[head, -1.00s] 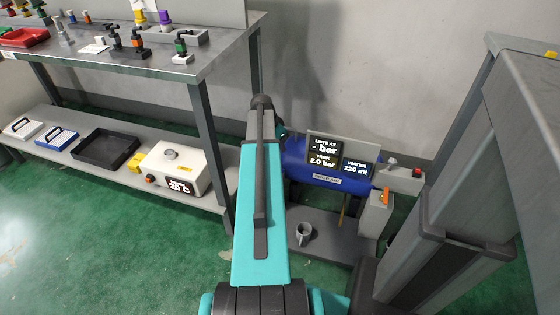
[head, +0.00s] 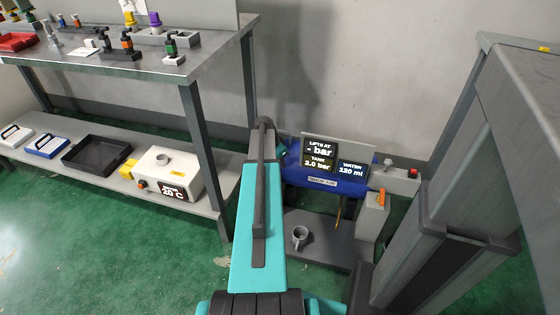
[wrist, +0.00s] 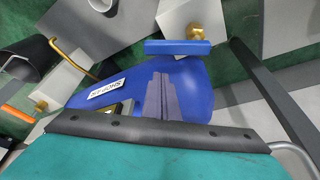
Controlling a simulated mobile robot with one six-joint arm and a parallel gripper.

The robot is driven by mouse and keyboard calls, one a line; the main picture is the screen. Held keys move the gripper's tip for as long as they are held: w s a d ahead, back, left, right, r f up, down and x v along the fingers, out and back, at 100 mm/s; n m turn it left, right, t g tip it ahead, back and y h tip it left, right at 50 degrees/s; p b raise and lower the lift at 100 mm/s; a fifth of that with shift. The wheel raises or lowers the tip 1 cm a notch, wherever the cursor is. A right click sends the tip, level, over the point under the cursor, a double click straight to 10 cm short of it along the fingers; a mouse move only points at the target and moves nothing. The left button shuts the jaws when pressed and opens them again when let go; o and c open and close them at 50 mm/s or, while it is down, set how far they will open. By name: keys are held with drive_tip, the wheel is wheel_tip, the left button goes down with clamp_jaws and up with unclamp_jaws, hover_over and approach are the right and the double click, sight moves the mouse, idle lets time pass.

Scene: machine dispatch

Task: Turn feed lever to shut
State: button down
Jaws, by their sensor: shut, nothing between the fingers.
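Two levers show, and I cannot read a label naming either as the feed lever. A blue bar lever (wrist: 178,47) sits on a brass stem just beyond the blue tank in the wrist view. An orange lever (head: 381,198) stands on a grey box right of the blue tank (head: 325,182); its orange end also shows at the left edge of the wrist view (wrist: 15,113). My gripper (wrist: 161,76) is shut and empty, its fingers in front of the tank, apart from the blue lever in the picture. In the head view my arm hides the gripper.
A display panel (head: 337,158) on the tank reads tank 2.0 bar and water 120 ml. A grey mug (head: 300,237) stands on the low platform (head: 325,245). A workbench (head: 150,62) with fittings and a lower shelf is at left. A grey post (head: 455,150) is at right.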

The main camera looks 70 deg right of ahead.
drive_tip(key=shift+w+a+r+b, duration=0.1)
drive_tip(key=shift+w+a, duration=0.25)
drive_tip(key=shift+a, duration=0.2)
drive_tip(key=shift+w+a+f+b, duration=0.15)
drive_tip(key=shift+w+a, duration=0.2)
drive_tip(key=shift+a, duration=0.2)
drive_tip(key=shift+w+a+r+b, duration=0.15)
drive_tip(key=shift+w+a, duration=0.2)
drive_tip(key=shift+a, duration=0.2)
drive_tip(key=shift+a, duration=0.1)
drive_tip(key=shift+s, duration=0.1)
